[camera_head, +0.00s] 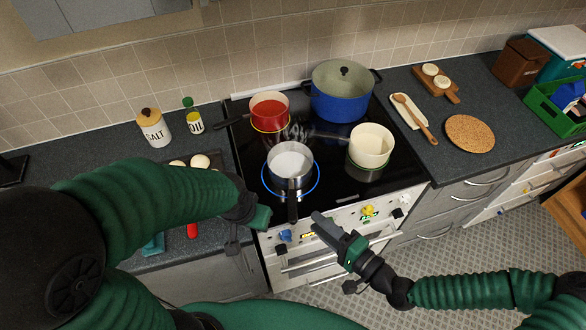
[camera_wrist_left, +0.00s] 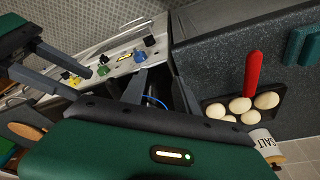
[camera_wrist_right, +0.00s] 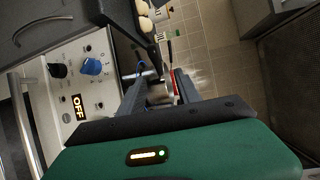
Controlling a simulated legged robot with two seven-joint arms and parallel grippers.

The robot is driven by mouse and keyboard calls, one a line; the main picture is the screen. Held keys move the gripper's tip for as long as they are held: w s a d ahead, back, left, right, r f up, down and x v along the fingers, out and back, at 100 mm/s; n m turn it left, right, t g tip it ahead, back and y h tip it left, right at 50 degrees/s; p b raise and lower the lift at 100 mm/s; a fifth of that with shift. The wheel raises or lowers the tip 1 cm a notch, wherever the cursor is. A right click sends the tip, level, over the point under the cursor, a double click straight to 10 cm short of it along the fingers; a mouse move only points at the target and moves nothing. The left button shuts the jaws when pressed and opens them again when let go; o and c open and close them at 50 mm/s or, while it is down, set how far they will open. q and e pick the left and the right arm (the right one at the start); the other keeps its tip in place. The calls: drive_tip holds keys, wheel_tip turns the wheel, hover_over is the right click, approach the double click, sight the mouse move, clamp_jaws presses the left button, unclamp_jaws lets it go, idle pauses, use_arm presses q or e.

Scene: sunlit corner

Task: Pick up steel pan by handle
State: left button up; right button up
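The steel pan (camera_head: 290,163) sits upright on the front left burner, inside a glowing blue ring. Its dark handle (camera_head: 292,208) points toward the stove's front edge. My right gripper (camera_head: 320,222) is open and empty in front of the stove, just right of the handle tip and apart from it. The pan also shows partly between the fingers in the right wrist view (camera_wrist_right: 158,94). My left gripper (camera_head: 262,217) is left of the handle; the arm hides its fingers in the head view. In the left wrist view its fingers (camera_wrist_left: 160,90) look spread, with nothing held.
A red pot (camera_head: 270,110), a blue pot (camera_head: 342,92) and a cream pot (camera_head: 371,145) stand on the other burners. Stove knobs (camera_head: 368,211) lie close to my right gripper.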

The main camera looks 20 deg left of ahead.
sight(294, 202)
drive_tip(key=p+x, duration=0.2)
drive_tip(key=x, duration=0.8)
drive_tip(key=shift+f+p, duration=0.2)
drive_tip(key=shift+p, duration=0.2)
drive_tip(key=shift+w+a+f, duration=0.1)
drive_tip(key=shift+a, duration=0.05)
use_arm(q)
drive_tip(key=r, duration=0.2)
drive_tip(key=shift+w+a+r, duration=0.1)
drive_tip(key=shift+w+r, duration=0.25)
drive_tip(key=shift+w, duration=0.05)
use_arm(e)
drive_tip(key=shift+w+f, duration=0.1)
drive_tip(key=shift+c, duration=0.3)
clamp_jaws()
use_arm(q)
drive_tip(key=shift+s, duration=0.1)
